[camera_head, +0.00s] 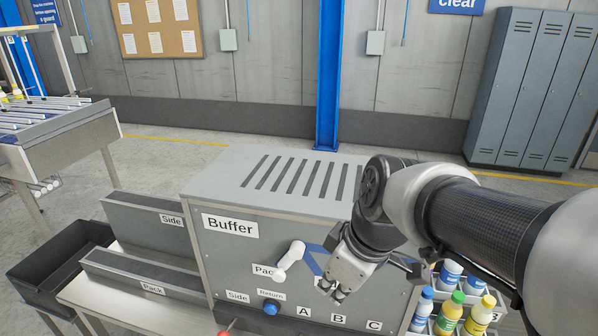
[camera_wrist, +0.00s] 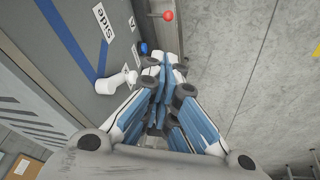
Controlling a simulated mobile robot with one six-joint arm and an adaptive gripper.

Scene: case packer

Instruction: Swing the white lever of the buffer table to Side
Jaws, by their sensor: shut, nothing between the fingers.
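The buffer table's grey box (camera_head: 215,258) carries a "Buffer" sign. Its white lever (camera_head: 290,258) is on the front panel, slanting down to the left, its lower end over the partly covered "Pack" label (camera_head: 263,270). My gripper (camera_head: 335,290) is shut and empty, in front of the panel, to the right of the lever and a little lower. It hides part of the panel. In the wrist view, the lever (camera_wrist: 117,82) is just left of my fingers (camera_wrist: 165,75), and a "Side" label (camera_wrist: 104,20) lies above it, beside blue stripes. I cannot tell whether my fingers touch the panel.
A blue button (camera_head: 271,308) is below the lever, under "Return". A red knob (camera_wrist: 168,15) sticks out beyond it. Crated bottles (camera_head: 449,310) stand at lower right. The floor behind the box is open.

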